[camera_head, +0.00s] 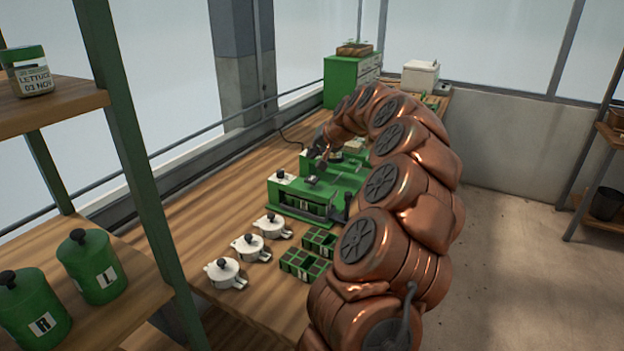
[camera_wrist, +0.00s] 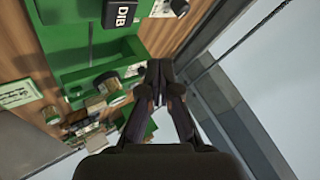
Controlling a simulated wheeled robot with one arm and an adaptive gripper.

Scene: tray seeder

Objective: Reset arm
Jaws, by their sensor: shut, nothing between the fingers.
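My copper-coloured arm arches over the right side of the wooden bench in the head view, partly hiding what lies behind it. My gripper (camera_head: 318,150) is small there, above the far part of the green seeder (camera_head: 325,190). In the wrist view my gripper (camera_wrist: 158,88) has its dark fingertips together with nothing between them. The fingers appear apart from the panel.
White lidded pots (camera_head: 223,273) and green cell trays (camera_head: 303,264) stand on the bench's near part. A green drawer cabinet (camera_head: 345,85) and white box (camera_head: 420,77) are at the far end. Green canisters (camera_head: 92,265) marked L and R stand on the left shelf. Floor at right is clear.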

